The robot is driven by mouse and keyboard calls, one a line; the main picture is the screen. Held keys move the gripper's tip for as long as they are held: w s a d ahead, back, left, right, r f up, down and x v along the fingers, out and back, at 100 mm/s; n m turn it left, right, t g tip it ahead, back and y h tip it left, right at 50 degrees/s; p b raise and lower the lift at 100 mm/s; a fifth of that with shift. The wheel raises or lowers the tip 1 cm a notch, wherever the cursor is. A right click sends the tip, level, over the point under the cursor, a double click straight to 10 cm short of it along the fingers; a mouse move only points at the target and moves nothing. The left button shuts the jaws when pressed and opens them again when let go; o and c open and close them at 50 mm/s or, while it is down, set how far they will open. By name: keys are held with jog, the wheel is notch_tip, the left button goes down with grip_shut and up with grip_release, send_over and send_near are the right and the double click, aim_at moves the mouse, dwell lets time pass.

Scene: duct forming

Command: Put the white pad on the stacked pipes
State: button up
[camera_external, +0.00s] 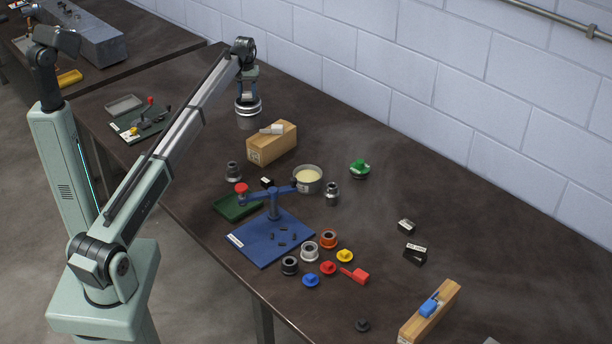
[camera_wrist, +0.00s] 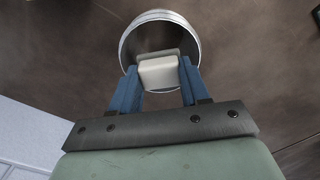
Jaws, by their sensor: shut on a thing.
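My gripper (camera_wrist: 160,78) shows in the wrist view with two blue fingers, shut on a white pad (camera_wrist: 158,72). A greyish edge shows just behind the pad. Beyond it is the round metal rim of the stacked pipes (camera_wrist: 190,28), with the pad overlapping the near part of the opening. In the external view the stacked pipes (camera_external: 248,115) stand upright at the back of the table, and my gripper (camera_external: 249,92) is directly above them, pointing down. The pad is not clear there, and I cannot tell whether it touches the rim.
A wooden block (camera_external: 272,148) with a white-headed tool on it stands close to the right of the pipes. A round tin (camera_external: 307,179), a blue board (camera_external: 270,240) and several small parts lie nearer the front. The wall is behind.

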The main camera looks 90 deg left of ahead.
aim_at(247, 93)
jog(key=shift+f, duration=0.1)
jog(key=o, duration=1)
jog(key=shift+f, duration=0.1)
jog(key=shift+o, duration=0.2)
notch_tip(247, 93, up, 12)
jog(key=shift+r, duration=0.2)
